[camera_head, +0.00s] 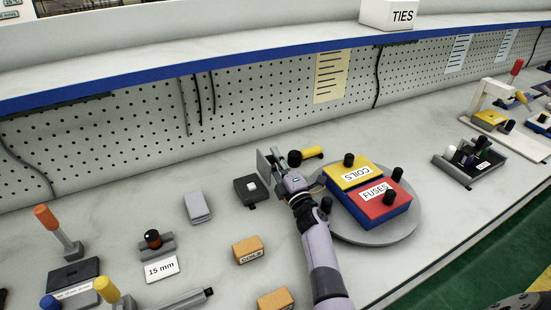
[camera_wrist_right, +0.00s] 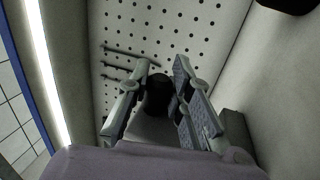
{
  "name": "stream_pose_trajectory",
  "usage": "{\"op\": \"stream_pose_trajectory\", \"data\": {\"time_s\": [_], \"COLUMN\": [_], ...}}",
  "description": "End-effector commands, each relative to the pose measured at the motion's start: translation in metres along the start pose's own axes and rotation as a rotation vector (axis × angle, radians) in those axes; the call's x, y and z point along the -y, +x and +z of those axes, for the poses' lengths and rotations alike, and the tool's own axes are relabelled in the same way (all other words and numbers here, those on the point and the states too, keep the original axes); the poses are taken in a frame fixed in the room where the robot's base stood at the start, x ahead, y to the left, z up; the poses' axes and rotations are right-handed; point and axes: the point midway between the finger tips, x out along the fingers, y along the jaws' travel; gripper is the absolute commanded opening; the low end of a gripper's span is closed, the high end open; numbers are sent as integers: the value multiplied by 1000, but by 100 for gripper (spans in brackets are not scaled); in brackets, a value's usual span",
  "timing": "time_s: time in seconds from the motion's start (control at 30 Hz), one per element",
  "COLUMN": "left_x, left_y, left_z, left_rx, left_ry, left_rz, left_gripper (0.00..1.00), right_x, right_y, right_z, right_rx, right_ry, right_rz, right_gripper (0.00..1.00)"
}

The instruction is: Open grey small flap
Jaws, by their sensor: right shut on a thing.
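A small grey upright plate (camera_head: 265,166), which looks like the grey flap, stands at the left of my right gripper (camera_head: 281,164) in the head view. The gripper partly hides it, and I cannot tell how far it is open. In the right wrist view my right gripper (camera_wrist_right: 163,80) has its two fingers on either side of a dark round knob (camera_wrist_right: 158,92). A grey surface (camera_wrist_right: 150,128) shows below the knob, between the fingers. The exact contact is hidden by the fingers. My left gripper is out of view.
A yellow handle (camera_head: 312,152) lies close behind. A black box (camera_head: 241,189) and a grey block (camera_head: 198,207) stand left. The pegboard (camera_head: 240,110) rises behind.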

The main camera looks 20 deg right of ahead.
Motion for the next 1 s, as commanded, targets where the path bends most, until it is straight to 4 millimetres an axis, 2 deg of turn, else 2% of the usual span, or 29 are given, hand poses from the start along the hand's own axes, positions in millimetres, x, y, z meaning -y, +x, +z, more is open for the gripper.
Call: {"op": "stream_pose_trajectory", "data": {"time_s": [0.03,0.07,0.37,0.77,0.87,1.0], "left_x": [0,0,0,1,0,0], "left_y": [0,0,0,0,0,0], "left_z": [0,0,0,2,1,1], "left_rx": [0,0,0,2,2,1], "left_ry": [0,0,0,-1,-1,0], "left_rz": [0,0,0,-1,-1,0], "left_gripper": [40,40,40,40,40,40], "right_x": [0,0,0,-6,-19,-51], "right_y": [0,0,0,2,5,13], "right_z": [0,0,0,0,0,-1], "right_rx": [0,0,0,-2,-3,-5], "right_ry": [0,-1,-2,-5,-7,-13], "right_rz": [-1,-1,-1,0,1,7], "right_gripper": [0,20,40,41,41,41]}}
